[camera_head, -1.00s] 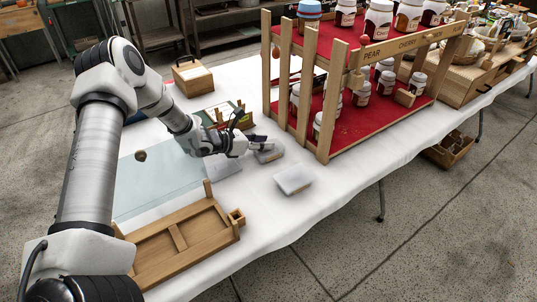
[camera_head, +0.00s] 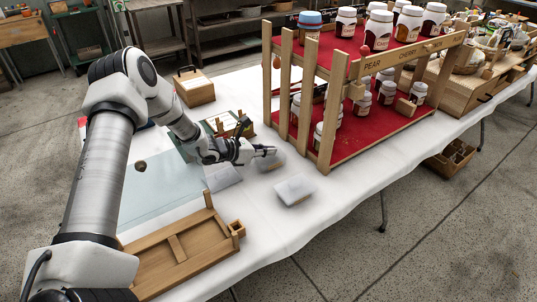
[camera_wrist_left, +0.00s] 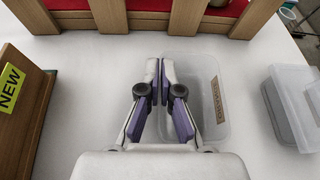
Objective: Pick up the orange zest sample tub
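A clear plastic tub (camera_wrist_left: 208,112) with a brown label stands on the white cloth in the left wrist view; its lettering is too small to read surely. It also shows in the head view (camera_head: 272,164), partly behind my fingers. My left gripper (camera_head: 270,151) is at this tub. In the left wrist view its two fingers (camera_wrist_left: 160,68) are nearly together at the tub's left wall, one on each side of it, with only a thin gap. The tub appears to stand on the table. My right gripper is not in view.
A second lidded tub (camera_head: 294,189) stands to the right, also in the left wrist view (camera_wrist_left: 293,108). A wooden jar rack (camera_head: 327,130) stands just beyond. A wooden block with a NEW sign (camera_wrist_left: 12,88) is at left. A wooden tray (camera_head: 178,243) lies in front.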

